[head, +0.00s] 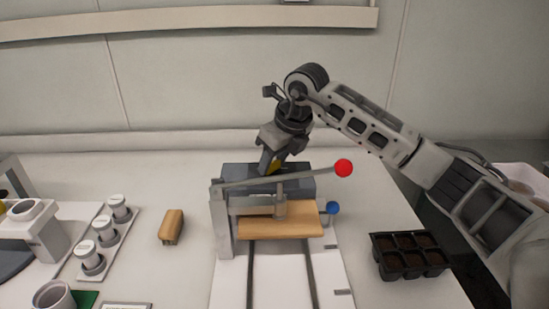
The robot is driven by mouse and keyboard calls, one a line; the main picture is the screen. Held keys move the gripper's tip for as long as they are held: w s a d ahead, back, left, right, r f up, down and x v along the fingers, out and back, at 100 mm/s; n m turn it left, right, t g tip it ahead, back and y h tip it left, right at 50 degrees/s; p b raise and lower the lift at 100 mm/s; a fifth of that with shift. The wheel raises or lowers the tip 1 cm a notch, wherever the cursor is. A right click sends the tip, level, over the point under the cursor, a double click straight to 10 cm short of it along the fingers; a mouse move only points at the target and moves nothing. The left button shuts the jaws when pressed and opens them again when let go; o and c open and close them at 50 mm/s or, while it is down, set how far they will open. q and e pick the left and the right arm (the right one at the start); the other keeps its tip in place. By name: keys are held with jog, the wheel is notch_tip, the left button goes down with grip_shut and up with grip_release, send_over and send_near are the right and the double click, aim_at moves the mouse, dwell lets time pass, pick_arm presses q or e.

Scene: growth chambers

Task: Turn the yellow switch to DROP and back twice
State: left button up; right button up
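The yellow switch (276,166) shows only as a small yellow patch at the top of a dark grey box (238,172), behind the lever device. My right gripper (268,165) reaches down from above onto the switch area. Its fingers overlap the yellow patch, and I cannot tell whether they are closed on it or only beside it. The switch's setting and any DROP marking are hidden or too small to read. My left gripper is out of view.
In front of the box stands a lever device with a long grey arm, a red knob (343,168), a blue knob (333,208) and a wooden block (265,222). A brush (171,226) and lidded jars (103,228) are left; a black seedling tray (408,255) is right.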

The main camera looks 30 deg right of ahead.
jog(key=shift+c, duration=1)
jog(key=shift+n, duration=0.3)
jog(key=n+y, duration=0.1)
jog(key=n, duration=0.2)
jog(key=shift+w+d+g, duration=0.1)
jog(key=shift+d+g, duration=0.05)
jog(key=shift+g, duration=0.15)
jog(key=n, duration=0.2)
jog(key=n+g+y, duration=0.1)
jog(key=n, duration=0.2)
jog(key=shift+w+r+y, duration=0.1)
jog(key=shift+r+y, duration=0.05)
jog(key=shift+y, duration=0.15)
jog(key=n+g, duration=0.2)
jog(key=n, duration=0.2)
jog(key=shift+w+y, duration=0.1)
jog(key=shift+y, duration=0.2)
jog(key=shift+w+n+g+p, duration=0.15)
jog(key=shift+n+g, duration=0.35)
jog(key=shift+n, duration=0.85)
jog(key=shift+n+g+p, duration=0.15)
jog(key=shift+n+g, duration=0.35)
jog(key=shift+n, duration=0.85)
